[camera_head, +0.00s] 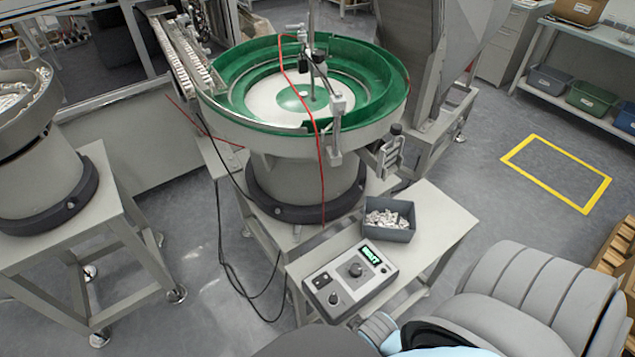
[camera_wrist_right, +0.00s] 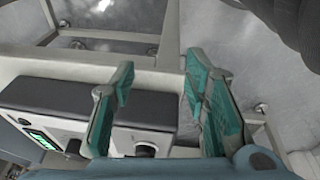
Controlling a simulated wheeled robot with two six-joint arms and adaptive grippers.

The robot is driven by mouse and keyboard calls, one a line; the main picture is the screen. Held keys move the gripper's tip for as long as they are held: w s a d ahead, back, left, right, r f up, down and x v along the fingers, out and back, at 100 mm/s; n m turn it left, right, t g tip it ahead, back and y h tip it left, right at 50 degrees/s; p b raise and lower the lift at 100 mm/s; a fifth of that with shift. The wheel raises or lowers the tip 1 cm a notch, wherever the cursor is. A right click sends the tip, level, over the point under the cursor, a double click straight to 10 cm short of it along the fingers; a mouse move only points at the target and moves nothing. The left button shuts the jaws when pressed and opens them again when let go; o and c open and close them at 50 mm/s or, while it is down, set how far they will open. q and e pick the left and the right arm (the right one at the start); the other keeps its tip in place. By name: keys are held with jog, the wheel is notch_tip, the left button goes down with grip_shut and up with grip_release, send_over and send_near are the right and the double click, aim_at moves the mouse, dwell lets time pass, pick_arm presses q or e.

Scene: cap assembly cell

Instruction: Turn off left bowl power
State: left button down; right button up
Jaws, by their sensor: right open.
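In the head view a grey control box (camera_head: 350,281) with a lit green display (camera_head: 371,255) lies on a small table in front of the green bowl feeder (camera_head: 300,88). A large knob (camera_head: 355,270), a smaller knob (camera_head: 335,298) and a dark switch (camera_head: 320,280) are on its panel. In the right wrist view the box (camera_wrist_right: 85,102) shows at lower left, with its display (camera_wrist_right: 42,140). My right gripper (camera_wrist_right: 160,75) is open and empty, its teal fingers over the box's end, a dark knob (camera_wrist_right: 146,151) showing between them. I cannot tell any contact. My left gripper is in neither view.
A dark bin of small pale parts (camera_head: 390,220) stands behind the box on the table (camera_head: 440,225). Another bowl feeder (camera_head: 40,160) is at the left. Black cables (camera_head: 222,235) hang left of the table. The floor at the right, with a yellow outline (camera_head: 555,150), is clear.

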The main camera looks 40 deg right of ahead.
pick_arm(q)
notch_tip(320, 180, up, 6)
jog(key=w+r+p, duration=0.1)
jog(key=p, duration=0.5)
pick_arm(e)
jog(key=w+a+r+m, duration=0.1)
jog(key=w+r, duration=0.1)
jog(key=r, duration=0.8)
jog(key=w+r+m, duration=0.1)
jog(key=w+r, duration=0.1)
jog(key=r, duration=0.8)
jog(key=m+g+y+b, duration=0.1)
jog(key=m+g, duration=0.2)
jog(key=m, duration=1.4)
send_near(317, 283)
jog(key=f+b, duration=0.1)
jog(key=f, duration=0.1)
jog(key=f+b, duration=0.2)
jog(key=f, duration=0.1)
jog(key=f+b, duration=0.2)
jog(key=shift+s+f, duration=0.25)
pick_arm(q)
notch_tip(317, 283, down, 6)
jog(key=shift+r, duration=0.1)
pick_arm(e)
jog(key=shift+r, duration=0.1)
